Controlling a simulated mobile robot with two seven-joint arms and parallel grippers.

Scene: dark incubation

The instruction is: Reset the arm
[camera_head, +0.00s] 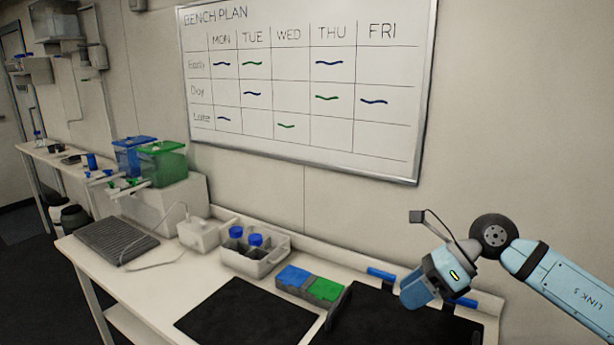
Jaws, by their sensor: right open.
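My right arm (568,285) comes in from the right edge, light blue with a dark round joint. It bends down at the wrist to my right gripper (418,290), which hangs over the black panel on the right of the bench. The gripper is open, and I see nothing held in it. Its fingertips are hard to make out against the dark surface. My left arm and gripper are out of the picture.
Two blue handles (381,275) flank the gripper on the black panel (385,318). Left of it are a blue and green block (310,283), a black mat (245,312), a grey rack (256,262) with blue-capped bottles and a keyboard-like grey pad (116,241). A whiteboard (300,75) hangs behind.

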